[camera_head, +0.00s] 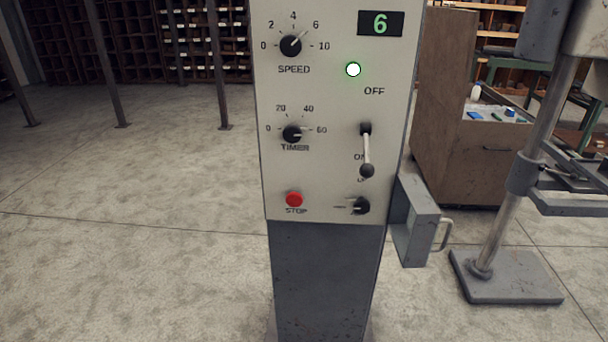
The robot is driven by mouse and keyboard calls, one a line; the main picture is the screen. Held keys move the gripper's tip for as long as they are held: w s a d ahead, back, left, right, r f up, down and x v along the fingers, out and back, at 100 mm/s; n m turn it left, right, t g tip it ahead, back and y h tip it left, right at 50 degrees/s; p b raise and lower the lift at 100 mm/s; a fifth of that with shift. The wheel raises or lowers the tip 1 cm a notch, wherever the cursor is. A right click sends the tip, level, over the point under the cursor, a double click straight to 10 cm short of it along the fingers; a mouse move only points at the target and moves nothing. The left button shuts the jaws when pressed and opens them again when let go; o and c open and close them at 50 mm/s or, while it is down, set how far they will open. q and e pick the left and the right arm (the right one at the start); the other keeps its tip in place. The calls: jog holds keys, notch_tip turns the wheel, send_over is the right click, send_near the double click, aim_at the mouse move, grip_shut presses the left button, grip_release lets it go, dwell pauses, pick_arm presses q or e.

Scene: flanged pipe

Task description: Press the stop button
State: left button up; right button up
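The red stop button (294,199) sits low on the left of a pale control panel (330,100), above the label STOP. The panel fronts an upright grey pedestal (325,280) in the middle of the view. Nothing covers the button. Neither of my grippers shows in the head view.
The panel also carries a speed knob (290,45), a timer knob (292,134), a lever (367,155) pointing down, a small lower knob (361,206), a lit lamp (353,69) and a display (380,23) reading 6. A machine stand (505,278) is at right. Floor at left is clear.

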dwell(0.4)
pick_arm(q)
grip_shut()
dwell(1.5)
